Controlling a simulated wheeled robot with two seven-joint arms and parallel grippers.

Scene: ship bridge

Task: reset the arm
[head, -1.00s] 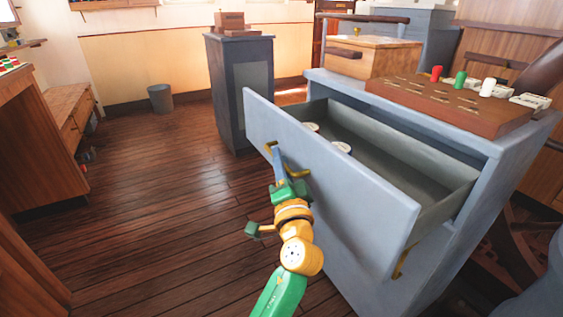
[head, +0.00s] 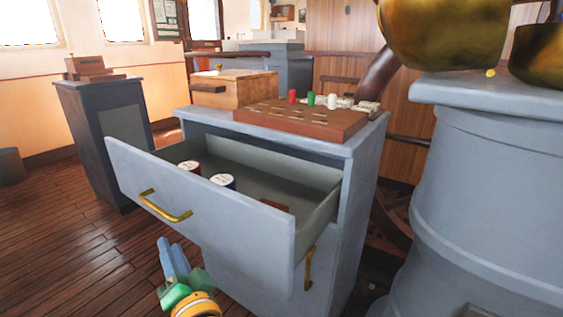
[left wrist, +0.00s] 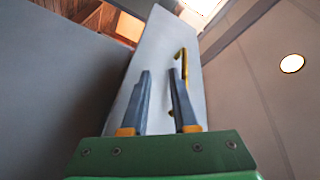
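My left gripper (head: 172,252) is in front of the grey cabinet, below the handle of its open drawer. In the left wrist view its two blue-grey fingers (left wrist: 160,80) stand apart with nothing between them. The drawer (head: 210,208) is pulled out, with a brass handle (head: 165,206) on its front. The gripper looks clear of that handle, which also shows in the left wrist view (left wrist: 184,62), beyond the right finger. My right gripper is out of view.
Two round-lidded containers (head: 222,181) stand in the drawer. A large grey pedestal (head: 490,200) stands at right. Free wooden floor (head: 60,215) lies at left.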

